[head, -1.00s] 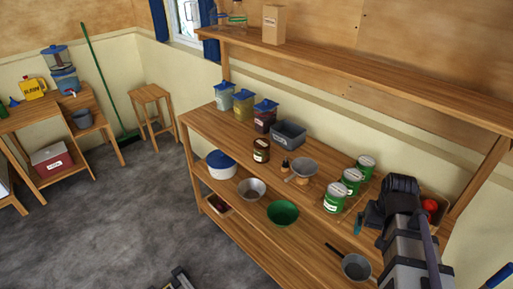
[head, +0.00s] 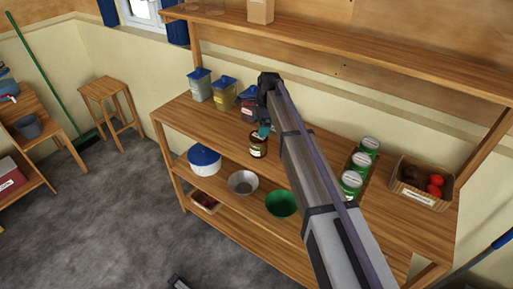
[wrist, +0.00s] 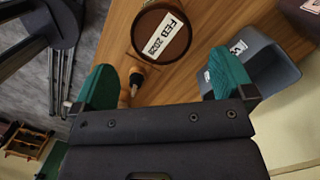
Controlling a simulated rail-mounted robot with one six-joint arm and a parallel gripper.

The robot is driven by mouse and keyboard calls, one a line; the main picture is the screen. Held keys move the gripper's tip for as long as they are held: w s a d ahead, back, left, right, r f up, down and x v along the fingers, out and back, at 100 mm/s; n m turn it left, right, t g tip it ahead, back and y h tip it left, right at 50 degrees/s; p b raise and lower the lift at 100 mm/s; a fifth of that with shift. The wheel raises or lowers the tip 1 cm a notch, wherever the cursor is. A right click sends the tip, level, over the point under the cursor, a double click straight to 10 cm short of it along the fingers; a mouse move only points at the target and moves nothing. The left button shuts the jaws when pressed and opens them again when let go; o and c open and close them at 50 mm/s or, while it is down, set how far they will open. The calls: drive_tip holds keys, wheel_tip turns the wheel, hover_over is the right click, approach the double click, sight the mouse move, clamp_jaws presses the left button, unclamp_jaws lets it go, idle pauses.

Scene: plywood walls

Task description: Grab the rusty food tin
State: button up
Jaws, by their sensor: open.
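A dark brown round tin (head: 258,150) with a pale label stands on the shelf's main worktop in the head view; it looks like the rusty tin, but rust is not clear. My gripper (head: 264,131) is just above or beside the tin in the head view. In the wrist view my gripper (wrist: 165,82) has its green fingers spread wide, with the tin beyond their tips and not between them. Nothing is held.
A small dropper bottle (wrist: 135,83) stands between the fingers' lines, near the left one. Lidded canisters (head: 223,95) stand left, several green tins (head: 351,182) and a produce box (head: 420,182) right. My arm hides part of the worktop.

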sight(258, 140)
wheel_tip(258, 140, down, 4)
drive_tip(key=shift+s+a+r+b, duration=0.1)
drive_tip(key=shift+s+a+b, duration=0.05)
drive_tip(key=shift+b, duration=1.1)
drive_tip(key=shift+a, duration=0.1)
drive_tip(key=f+b, duration=0.5)
drive_tip(key=shift+a+f, duration=0.15)
drive_tip(key=shift+a, duration=0.25)
drive_tip(key=shift+r, duration=0.3)
drive_tip(key=c, duration=1.1)
